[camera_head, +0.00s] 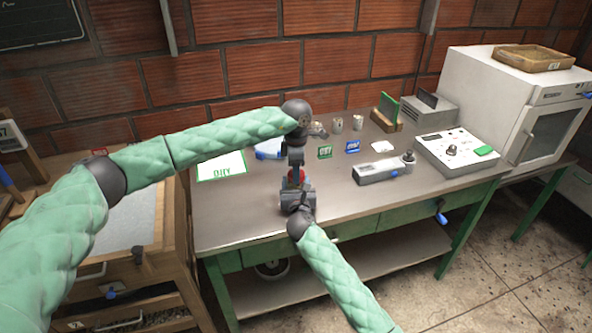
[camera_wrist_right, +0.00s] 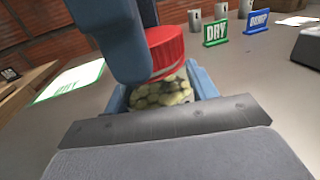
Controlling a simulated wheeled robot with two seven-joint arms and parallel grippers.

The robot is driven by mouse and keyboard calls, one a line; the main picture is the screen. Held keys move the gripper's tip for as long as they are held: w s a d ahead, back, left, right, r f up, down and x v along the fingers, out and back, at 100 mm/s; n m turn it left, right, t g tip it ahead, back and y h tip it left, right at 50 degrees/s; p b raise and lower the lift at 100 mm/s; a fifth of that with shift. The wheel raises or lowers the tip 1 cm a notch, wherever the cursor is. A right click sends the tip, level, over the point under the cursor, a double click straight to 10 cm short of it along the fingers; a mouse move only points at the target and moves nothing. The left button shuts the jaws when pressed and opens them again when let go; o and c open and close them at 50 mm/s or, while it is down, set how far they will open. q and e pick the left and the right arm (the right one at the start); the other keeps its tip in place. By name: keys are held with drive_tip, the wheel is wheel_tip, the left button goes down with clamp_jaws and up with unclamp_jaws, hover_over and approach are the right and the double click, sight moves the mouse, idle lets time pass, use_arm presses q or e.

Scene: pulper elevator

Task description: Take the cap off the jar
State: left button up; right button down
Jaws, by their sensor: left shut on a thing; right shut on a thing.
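The jar (camera_wrist_right: 165,92) is clear and holds pale green beans. Its ribbed red cap (camera_wrist_right: 166,52) is at the top of the jar and looks tilted in the right wrist view; I cannot tell whether it is still seated. The red cap also shows small in the head view (camera_head: 295,175). My left gripper (camera_head: 294,166) comes down from above and is shut on the cap, its blue finger covering the cap's left side. My right gripper (camera_head: 297,187) is below it, shut on the jar, with fingers on either side. The fingers hide much of the jar.
The grey bench (camera_head: 245,220) bears a green-edged DRY mat (camera_head: 222,166) at left. A green DRY sign (camera_head: 325,152), a blue sign (camera_head: 352,147) and metal cups (camera_head: 337,124) stand behind. A grey handheld device (camera_head: 380,171) lies to the right. The bench front is mostly clear.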

use_arm(q)
drive_tip(key=n, duration=0.8)
drive_tip(key=shift+w, duration=0.1)
drive_tip(key=n, duration=0.7)
drive_tip(key=shift+r, duration=0.1)
use_arm(e)
drive_tip(key=shift+a, duration=0.1)
use_arm(q)
drive_tip(key=n, duration=0.8)
use_arm(e)
drive_tip(key=shift+s, duration=0.1)
use_arm(q)
drive_tip(key=n, duration=0.7)
drive_tip(key=shift+a+n, duration=0.1)
drive_tip(key=shift+n, duration=0.2)
drive_tip(key=shift+r, duration=0.45)
